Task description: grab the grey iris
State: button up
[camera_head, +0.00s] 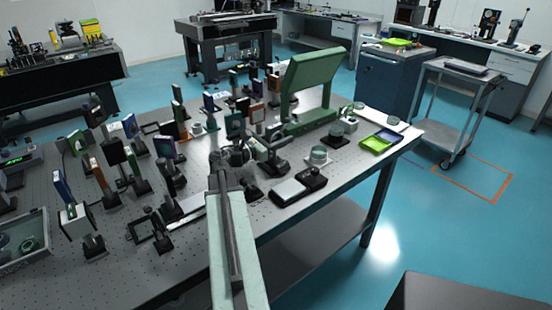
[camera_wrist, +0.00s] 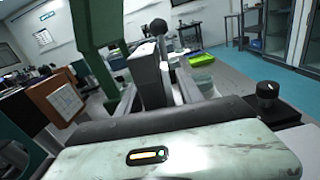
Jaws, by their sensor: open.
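My gripper (camera_head: 232,155) reaches over the near part of the crowded optical table (camera_head: 330,190). In the wrist view its jaws (camera_wrist: 158,88) are apart, with a grey upright piece (camera_wrist: 147,75) between or just beyond them. I cannot tell whether the jaws touch it, or whether it is the grey iris. In the head view a small dark mount with a grey upper part (camera_head: 270,148) stands just right of my gripper and may be the same piece. No clear iris ring shows.
A green angled frame (camera_head: 308,85) stands behind my gripper. A black and silver box (camera_head: 300,186) lies to the right, near the front edge, with a glass cylinder (camera_head: 318,156) beyond it. Several mounted optics crowd the left. A yellow-green tray (camera_head: 374,144) sits at the right.

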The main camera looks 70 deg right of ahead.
jog(key=shift+d, duration=0.1)
grip_shut()
dwell(1.3)
